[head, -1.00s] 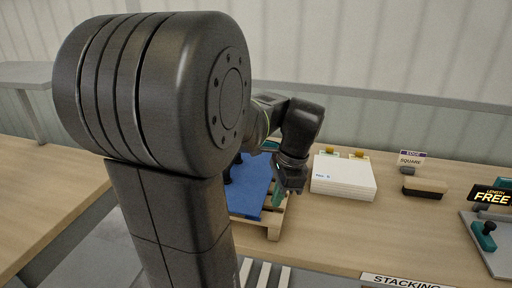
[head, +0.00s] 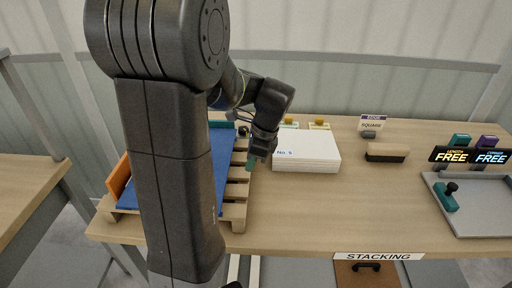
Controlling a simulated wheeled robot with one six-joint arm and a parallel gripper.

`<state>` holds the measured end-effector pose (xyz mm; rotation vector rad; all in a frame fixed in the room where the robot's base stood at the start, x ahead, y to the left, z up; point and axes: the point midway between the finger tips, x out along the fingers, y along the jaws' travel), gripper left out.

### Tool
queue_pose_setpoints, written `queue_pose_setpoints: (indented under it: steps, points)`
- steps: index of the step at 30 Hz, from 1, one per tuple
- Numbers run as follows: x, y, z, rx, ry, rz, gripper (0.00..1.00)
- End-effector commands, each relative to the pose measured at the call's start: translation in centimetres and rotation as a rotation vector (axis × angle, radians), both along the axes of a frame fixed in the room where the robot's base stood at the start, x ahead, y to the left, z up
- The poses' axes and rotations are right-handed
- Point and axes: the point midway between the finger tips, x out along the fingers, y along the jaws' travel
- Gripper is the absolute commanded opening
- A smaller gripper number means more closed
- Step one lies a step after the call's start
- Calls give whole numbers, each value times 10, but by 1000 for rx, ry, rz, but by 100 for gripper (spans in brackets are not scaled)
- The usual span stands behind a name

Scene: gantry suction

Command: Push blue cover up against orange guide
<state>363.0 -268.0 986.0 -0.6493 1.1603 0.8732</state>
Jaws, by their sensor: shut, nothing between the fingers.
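The blue cover (head: 222,160) lies flat on a wooden pallet (head: 238,212) on the table. My arm hides much of its middle. The orange guide (head: 118,176) stands upright at the pallet's left edge, partly hidden by my arm. My gripper (head: 252,164) is shut and empty, pointing down at the right side of the pallet, beside the cover's right edge. I cannot tell whether it touches the cover.
A white stack of sheets (head: 306,150) stands right of my gripper. A brush (head: 387,152), an edge sign (head: 371,123) and a grey tray (head: 478,212) with a teal clamp (head: 446,197) are farther right. The table front (head: 330,215) is clear.

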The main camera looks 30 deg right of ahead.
Motion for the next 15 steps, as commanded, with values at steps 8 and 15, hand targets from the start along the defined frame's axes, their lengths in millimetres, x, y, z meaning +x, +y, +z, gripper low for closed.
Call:
queue_pose_setpoints:
  steps: [8,15]
  points:
    - [17,29,-5,0,0,3,0]
    - [22,36,-6,-1,-1,0,0]
